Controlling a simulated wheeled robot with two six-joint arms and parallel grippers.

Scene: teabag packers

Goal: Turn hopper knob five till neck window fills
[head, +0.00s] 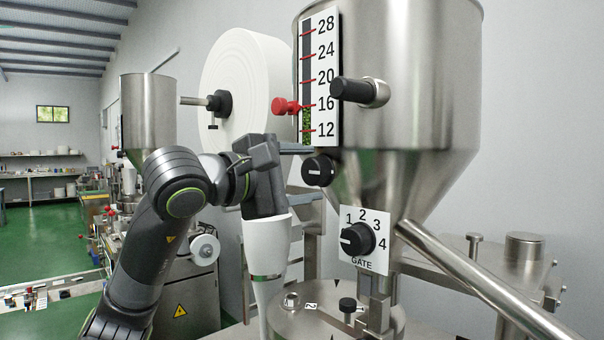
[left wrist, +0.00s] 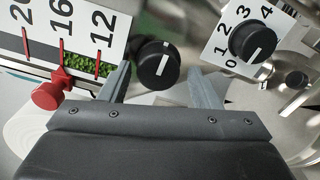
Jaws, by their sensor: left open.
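The steel hopper (head: 418,100) carries a sight window (head: 307,122) with a scale of 12 to 28. Green granules (left wrist: 85,65) fill its low end to just under the 16 mark, near a red pointer (head: 286,106). A plain black knob (head: 319,170) with a white line sits below the scale; it also shows in the left wrist view (left wrist: 157,65). The GATE dial (head: 357,239) has its line toward its low-number end. My left gripper (head: 303,171) is open, its fingers to either side of the plain knob; contact cannot be told. No number five shows.
A black handle (head: 358,91) sticks out of the hopper beside the scale. A large white roll (head: 238,75) stands behind my left arm, and a slanting steel tube (head: 485,285) runs at lower right. A second hopper (head: 148,110) stands farther back.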

